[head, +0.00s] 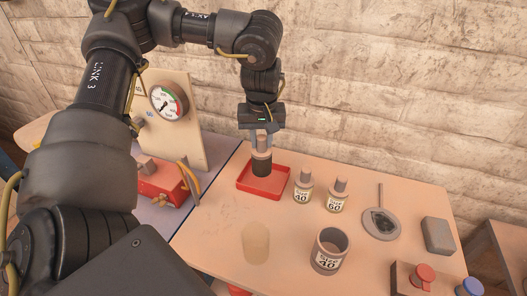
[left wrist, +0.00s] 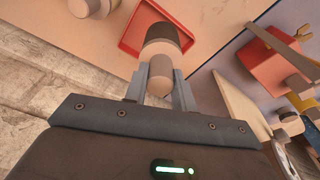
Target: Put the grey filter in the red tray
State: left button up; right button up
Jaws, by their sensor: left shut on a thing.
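The grey filter (head: 262,167), a short cylinder with a dark band and a knob on top, is upright over the red tray (head: 283,191). It also shows in the left wrist view (left wrist: 162,36), with part of the tray (left wrist: 127,42) behind it. My left gripper (head: 262,138) points down and is shut on the filter's knob, its two fingers (left wrist: 159,80) on either side. The filter's base is within the tray's outline; I cannot tell whether it touches the tray floor. My right gripper is not in view.
A gauge panel (head: 168,104) and red device (head: 161,183) stand left. A grey block (head: 438,235) lies at right.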

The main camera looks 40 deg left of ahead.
pick_arm(q)
jog(key=w+a+f+p, duration=0.1)
jog(key=w+a+f, duration=0.1)
jog(key=f, duration=0.6)
jog(key=shift+w+a+f, duration=0.15)
jog(key=shift+w+f, duration=0.2)
jog(key=shift+w, duration=0.5)
jog(key=shift+f, duration=0.2)
jog(key=o, duration=1)
